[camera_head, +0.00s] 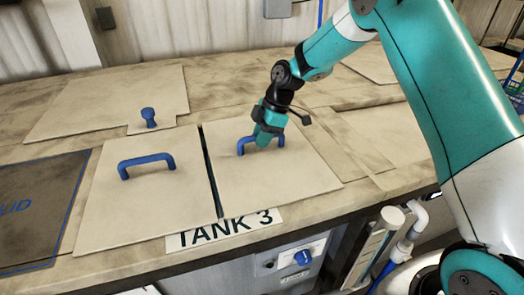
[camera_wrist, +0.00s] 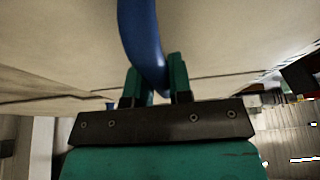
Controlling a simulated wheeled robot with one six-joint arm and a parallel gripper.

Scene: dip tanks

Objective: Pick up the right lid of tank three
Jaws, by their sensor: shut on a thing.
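The right lid (camera_head: 290,178) of tank three is a flat beige panel with a blue arched handle (camera_head: 242,147). My gripper (camera_head: 264,144) is at this handle and shut on it. In the wrist view the blue handle (camera_wrist: 142,40) runs down between the two green fingers of my gripper (camera_wrist: 157,85). The lid looks flat on the counter, and I cannot tell whether it is raised. The left lid (camera_head: 100,215), with its own blue handle (camera_head: 146,163), lies beside it across a narrow dark gap. The "TANK 3" label (camera_head: 225,229) is on the front edge.
A dark panel (camera_head: 35,210) with blue lettering lies at the left. A lid with a blue knob (camera_head: 149,116) is behind. A blue dial (camera_head: 302,257) and white pipes (camera_head: 392,217) are below the counter's front edge. My arm spans the right side.

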